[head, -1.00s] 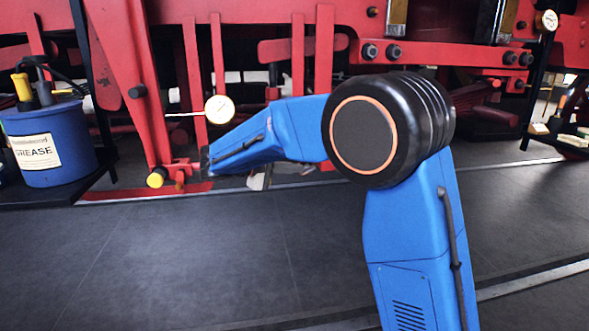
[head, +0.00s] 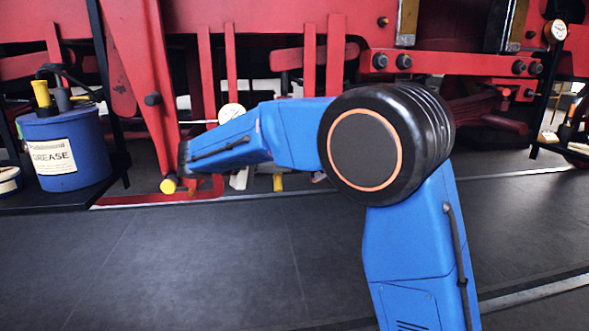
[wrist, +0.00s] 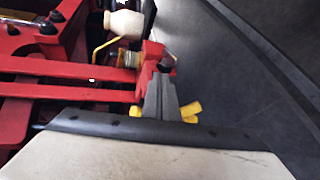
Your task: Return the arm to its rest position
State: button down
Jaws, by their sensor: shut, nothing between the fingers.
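My arm, blue with a black elbow joint, crosses the middle of the head view and bends to the left. My gripper shows in the wrist view (wrist: 160,92) as grey fingers close together, with nothing between them. Red bars and yellow parts lie around the fingers in that view; I cannot tell whether any touch. In the head view the gripper is hidden behind my forearm.
The red locomotive frame (head: 455,70) fills the back. A blue grease tub (head: 62,150) stands on a dark stand at left. Dark floor (head: 200,260) in front is clear.

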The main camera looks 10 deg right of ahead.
jog(key=s+d+f+m+g+y, duration=0.1)
jog(key=s+d+f+g+y, duration=0.15)
jog(key=s+d, duration=0.6)
jog(key=s+d+f+m+g+y, duration=0.15)
jog(key=s+d+y, duration=0.25)
jog(key=s+d, duration=0.5)
jog(key=s+f+m+t+y, duration=0.1)
jog(key=s+f+y, duration=0.2)
jog(key=s, duration=0.8)
jog(key=s+f+m+t+y, duration=0.2)
jog(key=s+f+y, duration=0.2)
jog(key=s+f, duration=0.4)
jog(key=s+d, duration=0.1)
jog(key=s, duration=0.3)
jog(key=shift+s+f, duration=0.25)
